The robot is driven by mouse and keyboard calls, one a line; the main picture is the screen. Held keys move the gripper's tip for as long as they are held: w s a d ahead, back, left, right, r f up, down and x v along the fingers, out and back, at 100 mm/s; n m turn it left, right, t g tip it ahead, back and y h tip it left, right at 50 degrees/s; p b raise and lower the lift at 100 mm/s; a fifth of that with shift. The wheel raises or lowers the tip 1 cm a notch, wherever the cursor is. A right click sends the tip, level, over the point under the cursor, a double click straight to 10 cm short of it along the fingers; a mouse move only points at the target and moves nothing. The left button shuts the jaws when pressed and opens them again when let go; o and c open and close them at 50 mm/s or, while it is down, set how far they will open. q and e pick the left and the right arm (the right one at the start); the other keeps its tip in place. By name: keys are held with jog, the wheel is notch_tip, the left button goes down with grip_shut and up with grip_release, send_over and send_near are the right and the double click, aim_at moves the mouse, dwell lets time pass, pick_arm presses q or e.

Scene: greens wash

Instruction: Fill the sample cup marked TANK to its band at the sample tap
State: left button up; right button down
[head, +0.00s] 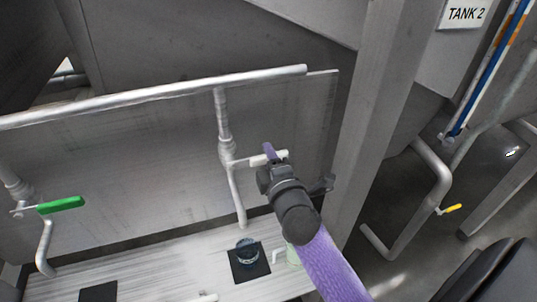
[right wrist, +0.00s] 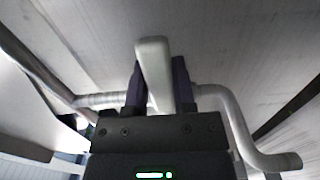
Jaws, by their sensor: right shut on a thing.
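A tap with a white lever (head: 257,160) hangs from the overhead pipe, its spout (head: 238,205) pointing down. My right gripper (head: 274,158) is shut on the white lever; in the right wrist view the lever (right wrist: 154,75) sits between the dark purple fingers (right wrist: 158,95). A clear cup (head: 247,251) stands upright on a black mat (head: 251,275), just under the spout and apart from it. Its marking and band are too small to read, and I cannot tell its liquid level. No stream shows clearly at the spout. My left gripper is not in view.
A second tap with a green lever (head: 61,205) is at the left, above another black mat (head: 98,292). A pale green vessel (head: 293,257) stands right of the cup, partly hidden by my arm. A grey post (head: 371,110) rises at the right.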

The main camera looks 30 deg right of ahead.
jog(key=shift+c, duration=2.2)
grip_release()
jog(key=shift+f, duration=0.1)
jog(key=v, duration=1)
jog(key=shift+b, duration=0.4)
jog(key=shift+a, duration=0.1)
